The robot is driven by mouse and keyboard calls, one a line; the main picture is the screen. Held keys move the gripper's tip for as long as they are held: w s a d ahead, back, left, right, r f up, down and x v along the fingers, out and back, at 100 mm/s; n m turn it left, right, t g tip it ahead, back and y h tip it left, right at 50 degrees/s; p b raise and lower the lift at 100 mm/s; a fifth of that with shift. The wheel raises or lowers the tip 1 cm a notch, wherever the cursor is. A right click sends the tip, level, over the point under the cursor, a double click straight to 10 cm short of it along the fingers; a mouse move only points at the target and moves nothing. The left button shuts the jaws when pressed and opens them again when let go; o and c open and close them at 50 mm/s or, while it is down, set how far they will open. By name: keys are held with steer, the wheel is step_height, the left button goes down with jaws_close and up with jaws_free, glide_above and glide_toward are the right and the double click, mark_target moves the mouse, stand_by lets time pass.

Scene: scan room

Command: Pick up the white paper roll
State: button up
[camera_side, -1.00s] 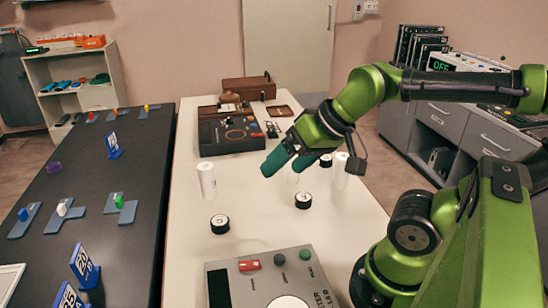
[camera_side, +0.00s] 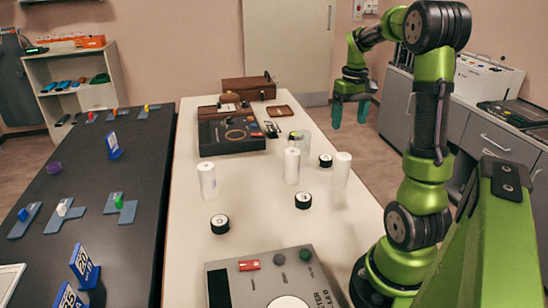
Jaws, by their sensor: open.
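Three white upright cylinders stand on the white table (camera_side: 255,205): a left one (camera_side: 207,180), a middle one (camera_side: 292,166) and a right one (camera_side: 341,170). I cannot tell for certain which is the white paper roll; they look alike at this size. My gripper (camera_side: 350,114) has teal fingers. It points down, open and empty, in the air beyond the right cylinder, over the table's right edge or past it. It touches none of the cylinders.
Black round pieces (camera_side: 220,224) (camera_side: 303,201) (camera_side: 325,160) lie near the cylinders. A clear, glassy object (camera_side: 301,141) stands behind the middle one. A grey device (camera_side: 265,276) is at the front, a black case (camera_side: 231,133) at the back. A dark table (camera_side: 95,200) adjoins on the left.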

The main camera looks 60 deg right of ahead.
mark_target(343, 165)
step_height(343, 165, down, 16)
steer(key=shift+f, duration=0.1)
stand_by(0.5)
steer(key=shift+c, duration=0.2)
steer(key=shift+d, duration=0.1)
steer(key=c, duration=1.3)
steer(key=shift+o, duration=0.2)
